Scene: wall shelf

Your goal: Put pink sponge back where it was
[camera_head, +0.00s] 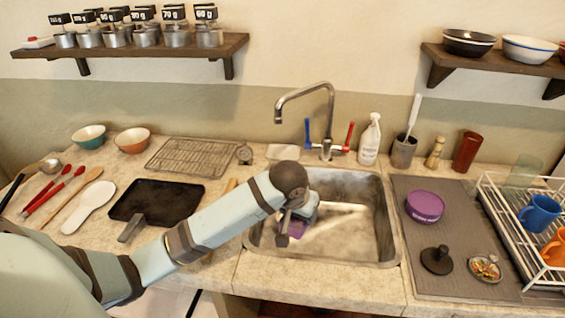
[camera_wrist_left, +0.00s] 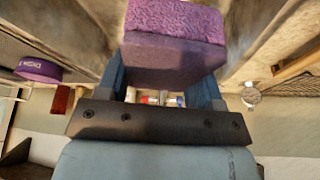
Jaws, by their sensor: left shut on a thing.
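The sponge (camera_wrist_left: 172,50) looks purple rather than pink and is held between the two blue fingers of my left gripper (camera_wrist_left: 162,80) in the left wrist view. In the head view my left gripper (camera_head: 293,222) is over the left part of the metal sink (camera_head: 350,245), pointing down. Only a small purple piece of the sponge (camera_head: 299,229) shows there, partly hidden by the gripper. I cannot tell whether the sponge touches the sink. My right gripper is in neither view.
A pale shallow dish (camera_head: 283,152) sits behind the sink, left of the faucet (camera_head: 327,115). A spray bottle (camera_head: 370,140) stands right of the faucet. A black pan (camera_head: 157,201) lies left; a purple tub (camera_head: 425,206) and dish rack (camera_head: 515,225) are right.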

